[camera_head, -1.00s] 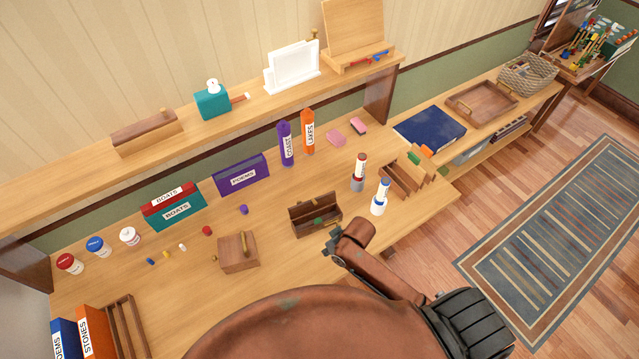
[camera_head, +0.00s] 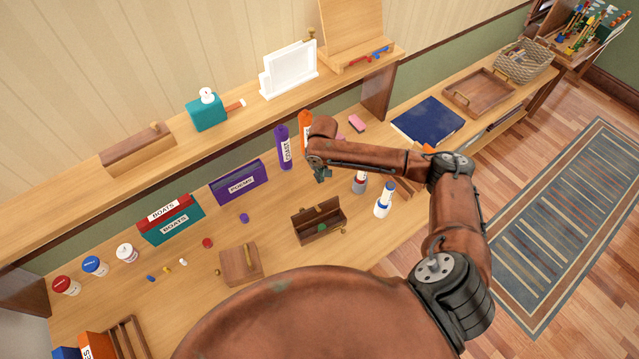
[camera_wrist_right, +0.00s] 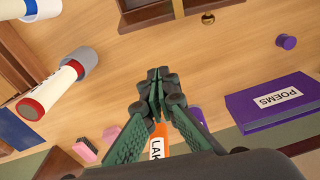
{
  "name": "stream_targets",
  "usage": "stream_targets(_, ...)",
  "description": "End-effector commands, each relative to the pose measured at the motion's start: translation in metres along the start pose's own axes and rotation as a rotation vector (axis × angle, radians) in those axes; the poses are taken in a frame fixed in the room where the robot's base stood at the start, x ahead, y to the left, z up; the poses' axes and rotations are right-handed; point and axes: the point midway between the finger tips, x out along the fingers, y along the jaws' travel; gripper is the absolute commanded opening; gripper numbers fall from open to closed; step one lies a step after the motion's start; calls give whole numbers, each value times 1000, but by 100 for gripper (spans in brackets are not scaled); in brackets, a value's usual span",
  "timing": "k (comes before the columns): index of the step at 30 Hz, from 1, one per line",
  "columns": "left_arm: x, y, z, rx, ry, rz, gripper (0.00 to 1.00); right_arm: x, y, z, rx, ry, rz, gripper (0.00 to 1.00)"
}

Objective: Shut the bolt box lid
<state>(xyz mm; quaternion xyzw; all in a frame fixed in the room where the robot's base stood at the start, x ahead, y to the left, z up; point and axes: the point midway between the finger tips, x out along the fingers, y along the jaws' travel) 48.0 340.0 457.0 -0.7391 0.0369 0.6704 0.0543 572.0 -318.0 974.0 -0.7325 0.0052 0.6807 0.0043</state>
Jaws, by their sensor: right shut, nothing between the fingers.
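A small dark brown wooden box (camera_head: 318,228) stands open in the middle of the desk, its lid raised at the back; I take it as the bolt box. Something green lies inside it. A dark edge of the box (camera_wrist_right: 165,14) shows at the top of the right wrist view. My right gripper (camera_head: 322,176) is above the desk behind the box, in front of the purple and orange tubes. Its fingers are together and empty in the right wrist view (camera_wrist_right: 158,78), apart from the box. My left gripper is not in view.
A closed wooden box (camera_head: 240,265) stands left of the open box. A purple POEMS box (camera_head: 238,184), a purple tube (camera_head: 283,150) and an orange tube (camera_head: 305,124) stand behind. A white-and-blue bottle (camera_head: 385,201) is at the right. A small brass knob (camera_wrist_right: 208,18) lies near the open box.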

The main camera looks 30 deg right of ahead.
Motion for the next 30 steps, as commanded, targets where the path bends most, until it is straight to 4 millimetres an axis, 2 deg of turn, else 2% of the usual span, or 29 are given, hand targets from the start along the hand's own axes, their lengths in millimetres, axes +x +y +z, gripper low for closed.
stream_targets(6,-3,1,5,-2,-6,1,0,40,0,1,-1,-2,0,0)
stream_targets(15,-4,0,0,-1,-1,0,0,92,-2,0,-5,0,0,0)
stream_targets(22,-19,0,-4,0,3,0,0,78,-2,28,-9,1,0,0)
stream_targets(30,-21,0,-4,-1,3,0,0,76,-3,38,-7,2,-1,0)
